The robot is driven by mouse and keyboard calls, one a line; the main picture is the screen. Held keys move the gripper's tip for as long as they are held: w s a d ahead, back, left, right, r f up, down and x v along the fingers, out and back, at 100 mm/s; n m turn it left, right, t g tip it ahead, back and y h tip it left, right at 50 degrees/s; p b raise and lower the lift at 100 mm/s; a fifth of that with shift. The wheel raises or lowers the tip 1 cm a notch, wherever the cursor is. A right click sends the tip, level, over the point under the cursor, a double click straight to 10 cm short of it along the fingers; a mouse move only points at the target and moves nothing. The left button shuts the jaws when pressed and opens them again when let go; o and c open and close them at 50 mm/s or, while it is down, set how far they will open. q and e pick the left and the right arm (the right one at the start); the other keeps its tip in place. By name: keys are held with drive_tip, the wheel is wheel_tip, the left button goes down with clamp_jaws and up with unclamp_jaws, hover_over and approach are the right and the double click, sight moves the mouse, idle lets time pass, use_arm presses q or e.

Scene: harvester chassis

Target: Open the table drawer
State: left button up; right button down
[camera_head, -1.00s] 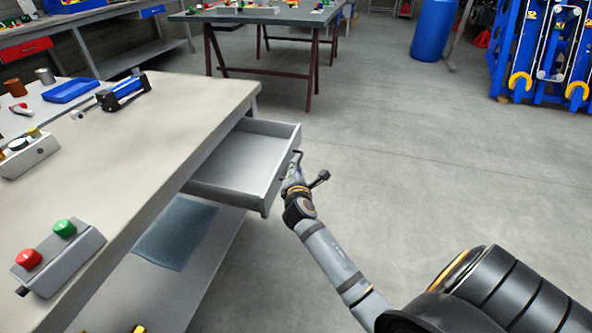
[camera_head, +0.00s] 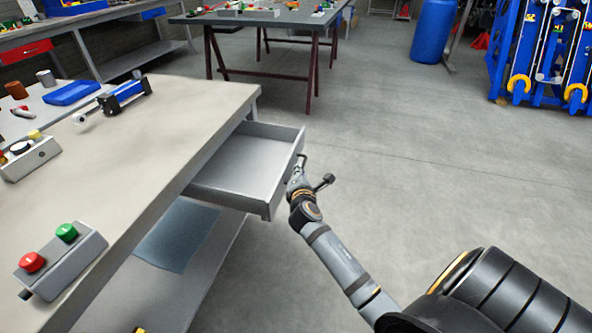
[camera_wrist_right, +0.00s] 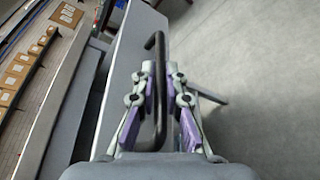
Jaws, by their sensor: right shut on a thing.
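The grey table drawer (camera_head: 240,168) is pulled well out from the side of the workbench (camera_head: 165,135), and its inside looks empty. My right gripper (camera_head: 298,172) is at the drawer's front face. In the right wrist view, the dark bar handle (camera_wrist_right: 158,45) runs between the two fingers of my right gripper (camera_wrist_right: 160,78), which is shut on it. The drawer front (camera_wrist_right: 120,70) shows on the left of the handle there. My left gripper is in no view.
A button box (camera_head: 62,262) with red and green buttons sits on the bench's near edge. A lower shelf with a dark mat (camera_head: 178,235) lies under the drawer. Open grey floor (camera_head: 440,150) is on the right. Another table (camera_head: 270,18) stands behind.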

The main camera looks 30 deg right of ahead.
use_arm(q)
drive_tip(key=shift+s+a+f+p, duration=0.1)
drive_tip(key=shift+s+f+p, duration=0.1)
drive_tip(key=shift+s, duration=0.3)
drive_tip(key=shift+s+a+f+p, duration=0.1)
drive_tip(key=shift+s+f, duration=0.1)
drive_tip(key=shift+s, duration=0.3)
use_arm(e)
drive_tip(key=shift+s+d+f, duration=0.1)
drive_tip(key=shift+s+d, duration=0.7)
drive_tip(key=shift+s, duration=0.15)
drive_tip(key=c, duration=1.7)
unclamp_jaws()
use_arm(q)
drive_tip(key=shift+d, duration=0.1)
use_arm(e)
drive_tip(key=v, duration=1.2)
